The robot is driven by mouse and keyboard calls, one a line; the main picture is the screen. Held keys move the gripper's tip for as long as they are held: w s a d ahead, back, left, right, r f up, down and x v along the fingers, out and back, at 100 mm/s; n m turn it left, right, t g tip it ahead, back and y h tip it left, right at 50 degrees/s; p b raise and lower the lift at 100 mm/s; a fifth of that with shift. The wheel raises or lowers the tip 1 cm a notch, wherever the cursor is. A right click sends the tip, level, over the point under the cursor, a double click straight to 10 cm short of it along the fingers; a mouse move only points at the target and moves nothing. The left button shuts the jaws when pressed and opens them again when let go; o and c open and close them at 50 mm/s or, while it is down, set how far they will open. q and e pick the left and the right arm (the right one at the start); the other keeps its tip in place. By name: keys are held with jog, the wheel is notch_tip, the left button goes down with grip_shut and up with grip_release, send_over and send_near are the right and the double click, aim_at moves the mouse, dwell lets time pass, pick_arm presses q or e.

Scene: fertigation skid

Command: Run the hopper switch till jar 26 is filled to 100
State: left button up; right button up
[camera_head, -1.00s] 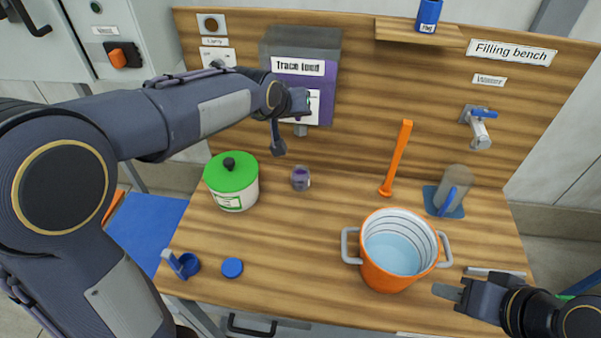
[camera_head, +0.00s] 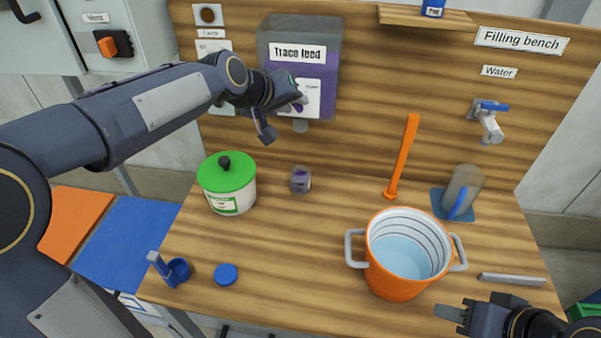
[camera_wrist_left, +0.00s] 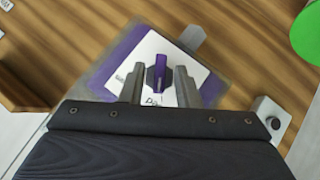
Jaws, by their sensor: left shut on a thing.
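The hopper labelled "Trace feed" (camera_head: 328,75) is mounted on the back board, with purple contents and a white plate on its front. Its purple switch (camera_wrist_left: 160,72) lies between the fingers of my left gripper (camera_wrist_left: 159,82) in the left wrist view. My left gripper (camera_head: 285,118) is shut on the switch and partly covers the plate in the head view.
A white pot with green lid (camera_head: 226,180) stands left of the jar. An orange bucket of water (camera_head: 395,283), an orange stick (camera_head: 403,155), a grey jug (camera_head: 464,190) and a water tap (camera_head: 488,120) are to the right. A blue cap (camera_head: 226,274) and blue cup (camera_head: 178,271) lie front left.

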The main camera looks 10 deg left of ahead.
pick_arm(q)
jog(key=shift+s+f, duration=0.1)
jog(key=shift+f, duration=0.2)
jog(key=h+b, duration=0.1)
jog(key=b, duration=0.3)
jog(key=shift+f+n, duration=0.35)
jog(key=shift+n, duration=0.05)
jog(key=o, duration=0.5)
jog(key=shift+r, duration=0.25)
jog(key=o, duration=0.5)
jog(key=shift+r, duration=0.2)
jog(key=shift+a, duration=0.1)
